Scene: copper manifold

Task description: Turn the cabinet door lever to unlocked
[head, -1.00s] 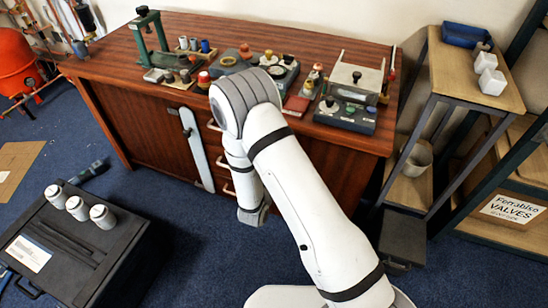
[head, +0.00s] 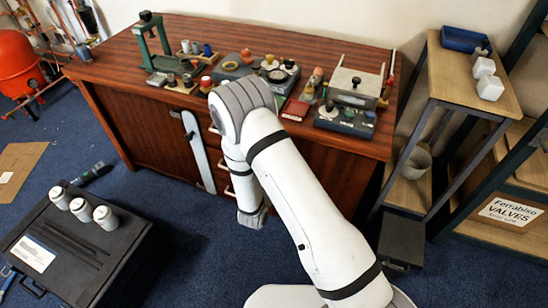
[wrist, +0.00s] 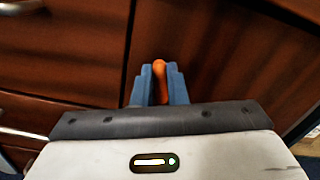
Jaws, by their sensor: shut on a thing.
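In the wrist view the lever is an orange handle (wrist: 160,84), standing nearly upright in the picture in front of the reddish-brown cabinet door (wrist: 225,55). My gripper (wrist: 159,72) is shut on it, one blue-grey finger on each side. The lever's lower part and its mount are hidden behind my gripper. In the head view the wooden cabinet (head: 130,115) stands behind my white arm. My arm covers part of its front, and neither the lever nor my fingertips can be made out there.
Drawers with pale handles (wrist: 22,133) lie left of the door. The cabinet top holds several fittings and tools. A black case (head: 110,255) with several white canisters lies at left. A shelf stand (head: 440,100) stands at right. Blue carpet is open between case and cabinet.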

